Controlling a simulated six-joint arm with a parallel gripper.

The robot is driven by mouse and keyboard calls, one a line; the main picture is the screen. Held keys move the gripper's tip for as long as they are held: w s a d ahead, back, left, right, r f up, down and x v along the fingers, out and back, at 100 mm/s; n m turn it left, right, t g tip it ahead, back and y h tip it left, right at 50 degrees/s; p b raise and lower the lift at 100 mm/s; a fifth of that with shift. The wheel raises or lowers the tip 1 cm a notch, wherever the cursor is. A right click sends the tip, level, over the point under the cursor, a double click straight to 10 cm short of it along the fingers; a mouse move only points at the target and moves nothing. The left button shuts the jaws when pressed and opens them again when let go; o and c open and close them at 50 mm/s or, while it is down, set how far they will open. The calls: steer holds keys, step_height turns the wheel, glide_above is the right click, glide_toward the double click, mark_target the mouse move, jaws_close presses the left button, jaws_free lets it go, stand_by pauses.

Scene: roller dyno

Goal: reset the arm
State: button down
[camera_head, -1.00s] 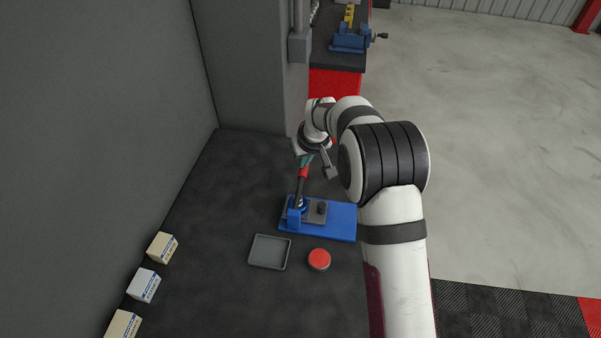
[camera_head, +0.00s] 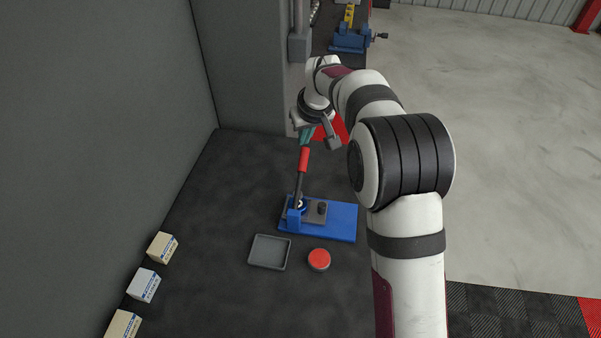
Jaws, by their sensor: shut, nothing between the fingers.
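My gripper (camera_head: 306,137) is at the end of my white arm, above the dark bench, with greenish fingertips pointing down. It is shut and empty. Below it stands a lever with a red grip (camera_head: 303,160) and a dark shaft, nearly upright. The lever rises from a blue base plate (camera_head: 342,222) with a grey block and a dark knob on it. My fingertips are just above the top of the red grip in the picture; I cannot tell whether they touch it.
A shallow grey tray (camera_head: 288,254) and a round red button (camera_head: 319,259) are in front of the blue base. Several small boxes (camera_head: 144,285) line the left wall. A blue vise (camera_head: 350,38) stands at the back. A grey pillar (camera_head: 245,70) rises behind the bench.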

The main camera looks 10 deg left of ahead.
step_height(320, 180, up, 2)
steer(key=shift+r, duration=0.1)
stand_by(0.4)
steer(key=shift+d, duration=0.1)
steer(key=s+d+r+m+g, duration=0.1)
steer(key=s+d+r+m, duration=0.15)
steer(key=s+d, duration=0.35)
steer(key=s+d+r+m+g, duration=0.1)
steer(key=s+d+r+m, duration=0.2)
steer(key=s, duration=0.6)
steer(key=s+d+f+m+g, duration=0.1)
steer(key=s+d+f+m, duration=0.1)
steer(key=s, duration=1)
steer(key=s+d+f+m+g, duration=0.1)
steer(key=s+d+m, duration=0.3)
steer(key=s, duration=0.9)
steer(key=shift+s+d+f, duration=0.3)
steer(key=shift+d+f, duration=0.1)
steer(key=shift+d, duration=0.2)
